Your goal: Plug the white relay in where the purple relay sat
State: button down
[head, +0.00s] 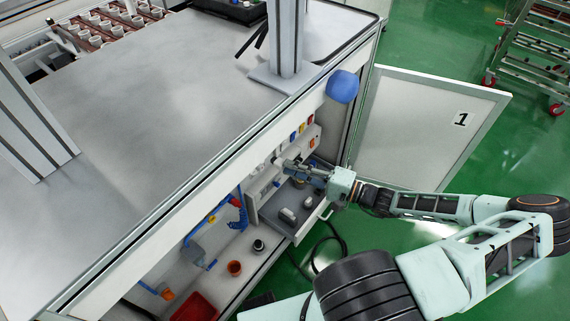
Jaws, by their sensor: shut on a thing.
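My gripper (288,166) reaches into the open cabinet under the bench, at the pale rail (266,180). It is shut on a small pale piece (278,160) at its fingertips, which looks like the white relay. The piece is close to the rail's face; I cannot tell whether it is seated. The fingers hide part of the piece and the rail behind it. I see no purple relay.
A grey drawer (270,224) below my gripper holds loose pale and grey pieces (288,215). The open cabinet door (425,125) stands at the right.

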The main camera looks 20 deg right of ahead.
aim_at(278, 159)
jog(key=shift+w+d+b+x, duration=0.15)
jog(key=shift+x, duration=0.75)
jog(key=shift+w+d+b+x, duration=0.1)
jog(key=shift+w+b+x, duration=0.05)
jog(key=shift+x, duration=0.75)
jog(key=shift+w+d+b+x, duration=0.15)
jog(key=shift+x, duration=0.75)
jog(key=shift+w+r, duration=0.1)
jog(key=shift+p, duration=0.65)
jog(key=shift+w+d+x, duration=0.1)
jog(key=shift+x, duration=0.6)
jog(key=shift+w+d+x, duration=0.1)
jog(key=shift+w+x, duration=0.05)
jog(key=shift+x, duration=0.55)
jog(key=c, duration=1.8)
grip_release()
jog(key=shift+o, duration=0.2)
jog(key=shift+s+d, duration=0.1)
jog(key=v, duration=1.1)
jog(key=shift+s+d, duration=0.25)
jog(key=shift+s, duration=0.05)
